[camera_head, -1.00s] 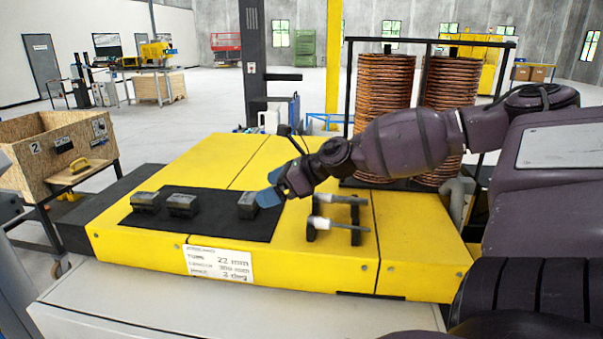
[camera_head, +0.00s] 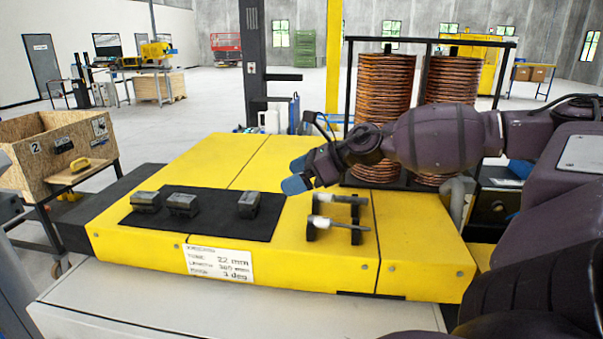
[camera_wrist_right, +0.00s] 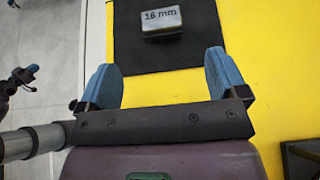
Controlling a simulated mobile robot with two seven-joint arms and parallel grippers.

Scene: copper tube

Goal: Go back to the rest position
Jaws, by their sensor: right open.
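My right gripper (camera_head: 297,176) is raised above the yellow table, to the right of the black mat, with its blue fingers apart and nothing between them. In the head view that rightmost block (camera_head: 248,204) rests on the black mat (camera_head: 215,222), apart from the gripper.
Two more dark blocks (camera_head: 183,205) sit on the mat's left part. A stand (camera_head: 338,217) with metal tubes is right of the mat. Copper coils (camera_head: 382,110) in a black rack stand behind my right arm. A wooden bin (camera_head: 25,165) stands at left.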

